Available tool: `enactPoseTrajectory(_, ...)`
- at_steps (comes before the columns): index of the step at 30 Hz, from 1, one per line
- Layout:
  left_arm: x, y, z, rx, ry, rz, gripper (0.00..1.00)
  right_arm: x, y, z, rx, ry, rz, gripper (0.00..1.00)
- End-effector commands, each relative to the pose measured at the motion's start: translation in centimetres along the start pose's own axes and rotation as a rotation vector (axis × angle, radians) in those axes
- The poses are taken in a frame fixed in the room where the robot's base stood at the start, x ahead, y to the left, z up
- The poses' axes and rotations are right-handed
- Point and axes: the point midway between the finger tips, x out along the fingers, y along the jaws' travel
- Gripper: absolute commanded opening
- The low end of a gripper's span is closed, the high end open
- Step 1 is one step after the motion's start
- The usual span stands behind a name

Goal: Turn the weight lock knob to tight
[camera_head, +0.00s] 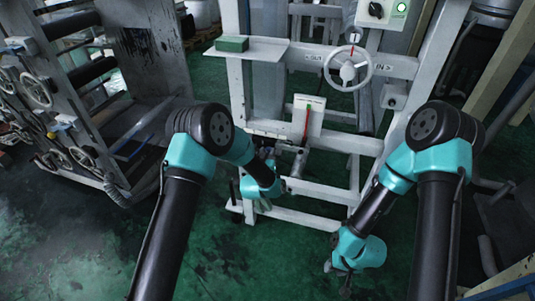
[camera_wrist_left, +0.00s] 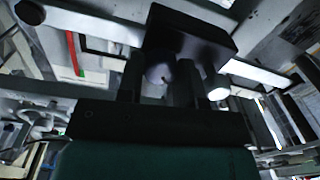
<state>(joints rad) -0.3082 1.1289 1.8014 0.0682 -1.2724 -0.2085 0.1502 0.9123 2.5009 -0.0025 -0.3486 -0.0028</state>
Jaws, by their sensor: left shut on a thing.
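My left gripper (camera_wrist_left: 162,78) is shut on a small greyish rounded piece (camera_wrist_left: 158,74), which looks like the weight lock knob. It sits between the dark fingers, just below a black block (camera_wrist_left: 190,28). Whether the knob is tight or loose cannot be told, as the fingers and shadow hide most of it. In the head view my left arm reaches to the lower crossbar of the white frame (camera_head: 335,141), below a white plate with a red strip (camera_head: 308,115). The knob is not clear there. My right gripper (camera_head: 345,288) hangs low over the green floor, its fingers too small to read.
A handwheel (camera_head: 348,68) with a red pointer is on the upper crossbar. A green box (camera_head: 232,44) lies on a shelf at its left. A control box (camera_head: 381,12) with a black switch is above. A roller machine (camera_head: 85,100) stands at left. Green floor (camera_head: 240,265) is open in front.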

Motion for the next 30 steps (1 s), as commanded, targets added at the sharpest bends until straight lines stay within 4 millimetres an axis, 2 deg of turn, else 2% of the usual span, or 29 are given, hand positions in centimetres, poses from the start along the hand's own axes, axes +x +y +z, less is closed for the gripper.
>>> enactPoseTrajectory(3,-0.01,0.0,-0.01,0.0,0.0,0.0,0.1,0.0,0.0,0.0,0.0,0.0,0.0,0.37)
enactPoseTrajectory(17,-0.02,0.02,0.02,0.087,0.003,0.0,0.1,0.0,0.0,0.0,0.0,0.0,0.0,0.37)
enactPoseTrajectory(30,-0.03,0.05,0.06,0.421,0.014,0.001,0.1,0.0,0.0,0.0,0.0,0.0,0.0,0.37)
